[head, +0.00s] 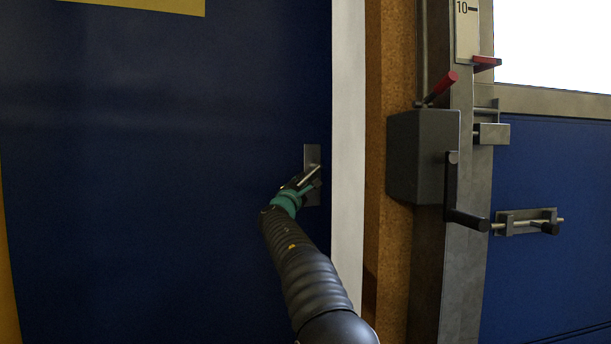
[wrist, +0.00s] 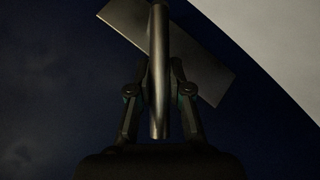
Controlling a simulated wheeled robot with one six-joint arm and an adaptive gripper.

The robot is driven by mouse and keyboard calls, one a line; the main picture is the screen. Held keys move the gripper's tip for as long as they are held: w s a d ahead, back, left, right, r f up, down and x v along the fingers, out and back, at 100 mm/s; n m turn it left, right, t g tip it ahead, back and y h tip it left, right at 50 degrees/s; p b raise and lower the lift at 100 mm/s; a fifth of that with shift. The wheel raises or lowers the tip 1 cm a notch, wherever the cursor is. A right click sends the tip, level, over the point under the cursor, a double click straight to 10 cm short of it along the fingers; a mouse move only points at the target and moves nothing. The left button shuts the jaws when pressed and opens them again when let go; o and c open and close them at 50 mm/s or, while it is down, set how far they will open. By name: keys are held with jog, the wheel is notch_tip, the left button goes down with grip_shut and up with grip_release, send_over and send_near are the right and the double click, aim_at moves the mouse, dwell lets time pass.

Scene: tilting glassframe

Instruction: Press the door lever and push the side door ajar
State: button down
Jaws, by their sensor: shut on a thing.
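The dark blue side door (head: 160,180) fills the left of the head view. Its grey lever plate (head: 312,153) is near the right edge, and shows slanted in the wrist view (wrist: 212,78). The metal door lever (head: 312,174) slopes down to the left from the plate. In the wrist view the lever (wrist: 159,65) runs upright between the fingers. My gripper (head: 308,182) is shut on the lever; its fingers stand on both sides of it in the wrist view (wrist: 160,85). No gap shows between the door and the white frame.
A white door frame strip (head: 348,140) and a brown post (head: 388,70) stand right of the door. Further right are a grey box (head: 415,155) with a crank handle (head: 466,218), a red-tipped lever (head: 441,87) and a blue panel with a latch (head: 526,222).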

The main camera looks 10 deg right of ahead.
jog(key=shift+w, duration=0.2)
jog(key=c, duration=1.1)
grip_release()
jog(key=shift+f, duration=0.1)
jog(key=shift+v, duration=6)
jog(key=shift+d, duration=0.1)
